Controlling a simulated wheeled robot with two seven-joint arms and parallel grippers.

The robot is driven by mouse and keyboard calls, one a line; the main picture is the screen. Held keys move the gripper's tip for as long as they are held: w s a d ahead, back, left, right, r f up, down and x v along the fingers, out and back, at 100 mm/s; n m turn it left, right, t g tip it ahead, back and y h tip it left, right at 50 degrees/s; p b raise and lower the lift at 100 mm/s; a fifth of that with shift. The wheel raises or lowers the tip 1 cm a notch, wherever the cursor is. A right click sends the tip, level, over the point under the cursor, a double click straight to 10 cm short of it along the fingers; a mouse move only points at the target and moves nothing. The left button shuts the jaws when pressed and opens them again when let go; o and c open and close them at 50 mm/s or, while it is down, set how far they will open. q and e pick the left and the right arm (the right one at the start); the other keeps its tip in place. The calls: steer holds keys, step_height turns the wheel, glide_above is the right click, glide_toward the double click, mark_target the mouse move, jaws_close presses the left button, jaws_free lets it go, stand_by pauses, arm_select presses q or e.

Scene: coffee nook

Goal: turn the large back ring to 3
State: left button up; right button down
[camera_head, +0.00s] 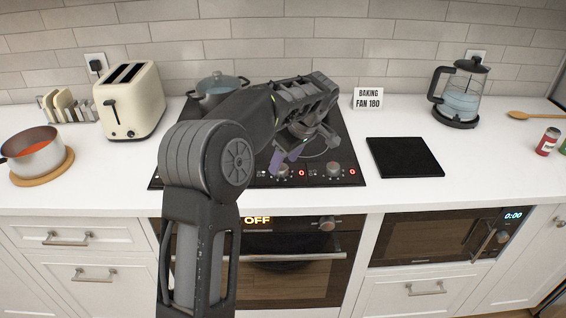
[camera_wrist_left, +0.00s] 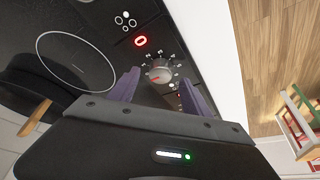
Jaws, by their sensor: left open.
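The black cooktop (camera_head: 345,150) has a row of round silver knobs along its front edge, with red displays reading 0. My left gripper (camera_head: 285,160) is open over this row, its purple fingers pointing down by a knob (camera_head: 282,170). In the left wrist view a knob (camera_wrist_left: 158,72) with a numbered dial shows between the spread fingertips (camera_wrist_left: 162,90). Contact cannot be told. A red display (camera_wrist_left: 141,41) beside that knob reads 0. Small ring symbols (camera_wrist_left: 125,20) are printed near it. A burner ring outline (camera_wrist_left: 75,60) shows further in. My arm hides much of the cooktop. My right gripper is not in view.
A lidded pot (camera_head: 218,88) stands at the cooktop's back left. A sign (camera_head: 367,99) reads BAKING FAN 180. The oven (camera_head: 290,270) below shows OFF. A black board (camera_head: 404,157) and a kettle (camera_head: 459,95) are to the right; a toaster (camera_head: 131,100) is left.

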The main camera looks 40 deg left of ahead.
arm_select(q)
steer(key=shift+x, duration=1.05)
steer(key=shift+c, duration=0.4)
jaws_close()
